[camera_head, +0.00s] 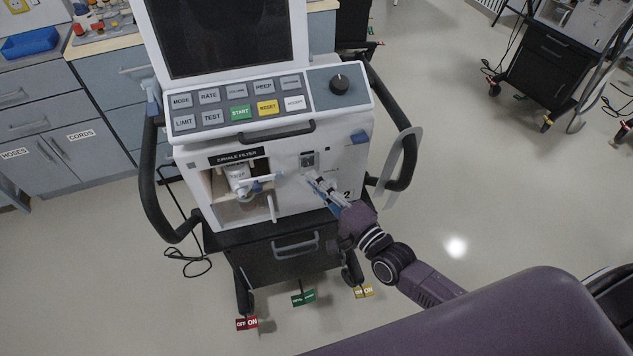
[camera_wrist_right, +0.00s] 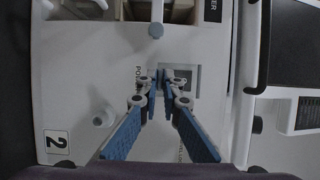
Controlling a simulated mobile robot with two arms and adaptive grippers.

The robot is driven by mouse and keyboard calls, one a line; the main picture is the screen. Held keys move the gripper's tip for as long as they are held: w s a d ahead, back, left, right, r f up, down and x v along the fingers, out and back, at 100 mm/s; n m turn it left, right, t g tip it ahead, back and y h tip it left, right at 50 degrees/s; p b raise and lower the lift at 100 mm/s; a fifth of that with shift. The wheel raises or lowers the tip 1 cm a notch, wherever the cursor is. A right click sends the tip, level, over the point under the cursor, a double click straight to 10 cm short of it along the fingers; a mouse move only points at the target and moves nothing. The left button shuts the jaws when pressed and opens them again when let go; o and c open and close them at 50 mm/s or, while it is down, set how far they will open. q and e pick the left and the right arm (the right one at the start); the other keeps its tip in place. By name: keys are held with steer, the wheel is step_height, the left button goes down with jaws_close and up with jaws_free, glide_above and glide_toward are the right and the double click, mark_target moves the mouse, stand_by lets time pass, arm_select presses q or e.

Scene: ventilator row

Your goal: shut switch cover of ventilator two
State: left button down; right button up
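Ventilator two (camera_head: 345,160), marked with a "2", stands upright and faces me. Its small power switch panel (camera_head: 308,158), dark with a pale frame, is on the white front, right of the exhale filter bay. The switch panel also shows in the right wrist view (camera_wrist_right: 193,76), partly behind my fingers. I cannot tell the switch cover's angle. My right gripper (camera_head: 313,181) is just below the panel, and its blue-padded fingertips show in the right wrist view (camera_wrist_right: 164,78). They are together with nothing visible between them. Contact with the panel or cover is unclear. My left gripper is out of view.
The open exhale filter bay (camera_head: 211,188) is left of the switch, with a small white door (camera_head: 271,208) at its edge. Dark side handles (camera_head: 147,190) flank the ventilator. Coloured pedal tags (camera_head: 303,298) are near the floor. Another ventilator cart (camera_head: 545,60) stands back right.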

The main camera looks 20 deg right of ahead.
steer(key=o, duration=0.4)
steer(key=shift+o, duration=0.2)
steer(key=v, duration=1.2)
steer(key=shift+a, duration=0.1)
steer(key=s+d+f+n+g+h, duration=0.2)
steer(key=s+f+n+g, duration=0.15)
steer(key=f, duration=0.85)
steer(key=s+d+f+n+g+h, duration=0.1)
steer(key=s+d+f+n+g, duration=0.2)
steer(key=f, duration=0.8)
steer(key=s+d+f+n+g+h, duration=0.25)
steer(key=s+f, duration=0.25)
steer(key=f, duration=0.7)
steer(key=s+a+f+n+g, duration=0.1)
steer(key=s+f+n+g, duration=0.1)
steer(key=s+f, duration=0.2)
steer(key=s+a+f+n+g, duration=0.1)
steer(key=s+f, duration=0.4)
steer(key=s, duration=0.6)
steer(key=s+a+f+n+g+h, duration=0.1)
steer(key=s+f+n+g, duration=0.3)
steer(key=s, duration=0.4)
steer(key=shift+s+a+f, duration=0.15)
steer(key=shift+a+f, duration=0.1)
steer(key=shift+a, duration=0.1)
